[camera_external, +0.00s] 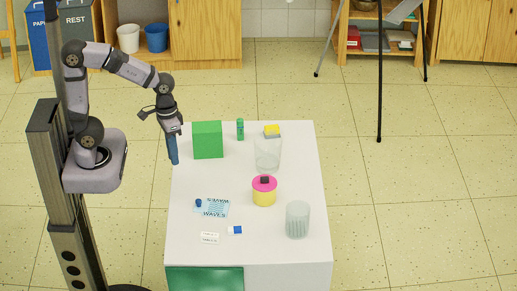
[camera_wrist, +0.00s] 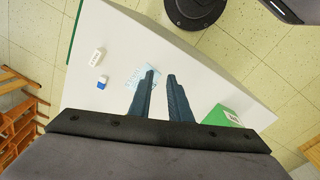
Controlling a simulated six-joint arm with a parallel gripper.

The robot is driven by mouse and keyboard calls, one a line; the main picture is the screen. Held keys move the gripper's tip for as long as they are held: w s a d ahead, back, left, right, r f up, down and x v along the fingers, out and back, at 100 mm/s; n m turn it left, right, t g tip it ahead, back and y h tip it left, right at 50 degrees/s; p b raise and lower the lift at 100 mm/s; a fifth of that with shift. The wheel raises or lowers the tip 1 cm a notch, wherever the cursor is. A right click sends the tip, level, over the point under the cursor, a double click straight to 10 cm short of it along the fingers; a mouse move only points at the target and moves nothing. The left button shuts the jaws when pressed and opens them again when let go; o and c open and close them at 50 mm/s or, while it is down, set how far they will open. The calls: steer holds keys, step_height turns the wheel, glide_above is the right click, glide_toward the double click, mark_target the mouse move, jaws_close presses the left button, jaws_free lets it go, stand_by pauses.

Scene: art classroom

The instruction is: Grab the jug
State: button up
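A clear glass vessel (camera_external: 267,155), which looks like the jug, stands upright on the white table in the external view, toward its back right. A ribbed, translucent grey container (camera_external: 297,222) stands at the front right; I cannot tell whether it is a cup or a jug. My gripper (camera_external: 174,158) points down at the table's left edge, beside the green box and well left of both vessels. In the wrist view my gripper (camera_wrist: 160,78) has its two fingers apart with nothing between them. Neither vessel shows in the wrist view.
On the white table (camera_external: 185,180) stand a green box (camera_external: 207,140), a green bottle (camera_external: 240,129), a yellow-and-grey block (camera_external: 272,131) and a pink-and-yellow tin (camera_external: 264,192). A WAVES packet (camera_external: 213,207), a white eraser (camera_external: 209,238) and a blue-and-white eraser (camera_external: 235,230) lie in front.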

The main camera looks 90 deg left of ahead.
steer(key=w+a+n+t+h+b, duration=0.1)
steer(key=w+a+n, duration=0.2)
steer(key=w+n, duration=0.45)
steer(key=n+t+b, duration=0.4)
steer(key=n+t, duration=0.3)
steer(key=n, duration=1.4)
glide_toward(273, 138)
steer(key=w+a+r, duration=0.2)
steer(key=a+r, duration=0.2)
steer(key=shift+w+d+f+p, duration=0.35)
steer(key=shift+w+f, duration=0.5)
steer(key=shift+f, duration=1.45)
steer(key=shift+w+d+f+p, duration=0.4)
steer(key=shift+w+f, duration=0.45)
steer(key=shift+f, duration=1.45)
steer(key=shift+w+d+f+p, duration=0.35)
steer(key=shift+w+f, duration=0.5)
steer(key=shift+f, duration=1.45)
steer(key=shift+c, duration=0.5)
jaws_close()
